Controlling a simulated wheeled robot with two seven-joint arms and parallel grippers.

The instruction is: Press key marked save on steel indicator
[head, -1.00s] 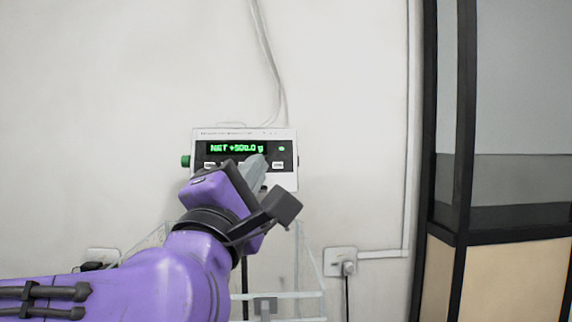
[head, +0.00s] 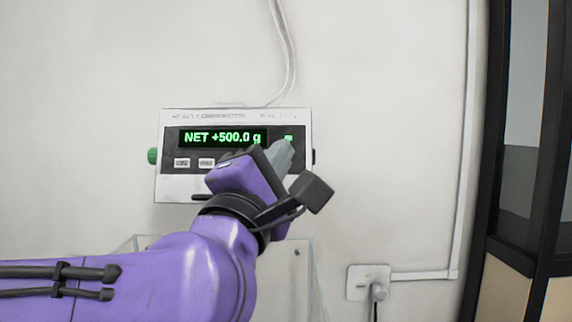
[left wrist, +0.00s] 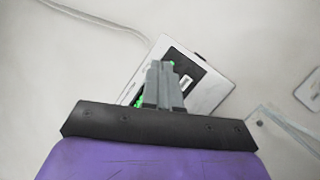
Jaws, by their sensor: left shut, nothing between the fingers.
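The steel indicator (head: 178,118) hangs on the wall in the head view. Its green display reads NET +500.0 g, and a small green lamp shows at its right. Two keys show at the lower left of its face; the rest of the key row is hidden behind my left gripper, and I cannot read a save mark. My left gripper (head: 284,150) is shut and empty, its fingertips in front of the right part of the face. In the left wrist view the fingers (left wrist: 160,80) overlap the indicator (left wrist: 212,92); I cannot tell whether they touch it. My right gripper is not in view.
A green knob (head: 152,156) sticks out at the indicator's left side. A cable (head: 292,60) runs up the wall above it. A wall socket with a plug (head: 368,282) is at the lower right. A dark-framed partition (head: 490,150) stands at the far right.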

